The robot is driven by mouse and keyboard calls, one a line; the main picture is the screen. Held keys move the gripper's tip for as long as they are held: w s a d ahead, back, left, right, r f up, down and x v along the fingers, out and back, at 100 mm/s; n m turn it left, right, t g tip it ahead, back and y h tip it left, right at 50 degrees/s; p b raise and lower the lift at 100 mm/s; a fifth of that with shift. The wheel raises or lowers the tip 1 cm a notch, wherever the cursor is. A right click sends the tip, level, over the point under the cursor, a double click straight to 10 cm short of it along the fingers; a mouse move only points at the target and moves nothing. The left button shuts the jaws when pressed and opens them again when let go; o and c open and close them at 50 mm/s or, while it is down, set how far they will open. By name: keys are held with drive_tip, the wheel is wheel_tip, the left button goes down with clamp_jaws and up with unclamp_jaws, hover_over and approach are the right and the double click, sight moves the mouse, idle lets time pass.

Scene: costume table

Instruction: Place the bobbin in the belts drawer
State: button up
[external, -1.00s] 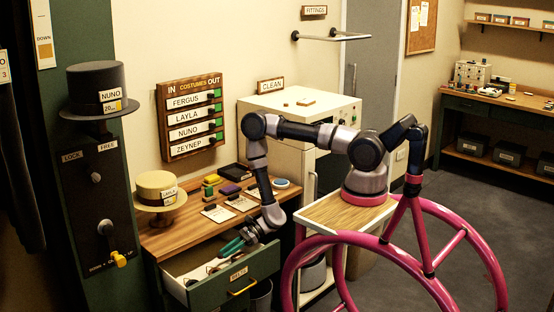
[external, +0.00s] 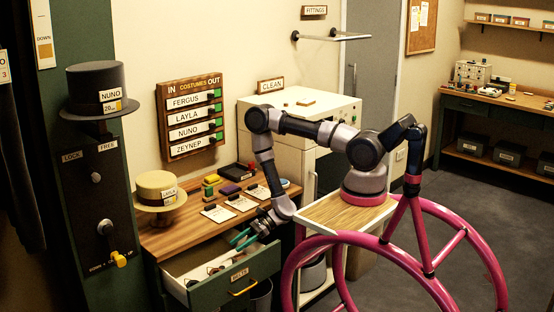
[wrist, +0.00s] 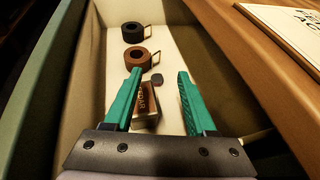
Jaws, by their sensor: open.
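The belts drawer (external: 218,288) is pulled open under the wooden counter, with its label and yellow handle on the green front. My gripper (external: 241,239) is open and empty over the drawer's right part. Its green fingers (wrist: 159,72) stand apart in the wrist view.
The counter (external: 180,236) beside the drawer carries cards, small coloured blocks and a dark tray (external: 237,172). A cream hat (external: 157,187) stands on its left end. The counter's edge runs close along my gripper's right in the wrist view.

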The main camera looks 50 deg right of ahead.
drive_tip(key=v, duration=0.6)
drive_tip(key=shift+d+r, duration=0.25)
drive_tip(key=shift+s, duration=0.1)
wheel_tip(320, 180, up, 28)
drive_tip(key=d+n+g, duration=0.2)
drive_tip(key=n+g, duration=0.4)
drive_tip(key=n, duration=0.5)
drive_tip(key=s+d+r+n+t+h, duration=0.2)
drive_tip(key=d+r+t+h, duration=0.1)
drive_tip(key=d+r, duration=0.4)
drive_tip(key=s+d+r+n+t+h, duration=0.2)
drive_tip(key=s+d+r+t+h, duration=0.1)
drive_tip(key=d+r, duration=0.4)
drive_tip(key=s+d+r+n+t+h, duration=0.1)
drive_tip(key=s+d+r+t+h, duration=0.2)
drive_tip(key=d+r+h, duration=0.2)
wheel_tip(320, 180, up, 4)
drive_tip(key=shift+d+f+n+t, duration=0.15)
drive_tip(key=shift+d+n+t, duration=0.25)
drive_tip(key=shift+d, duration=0.75)
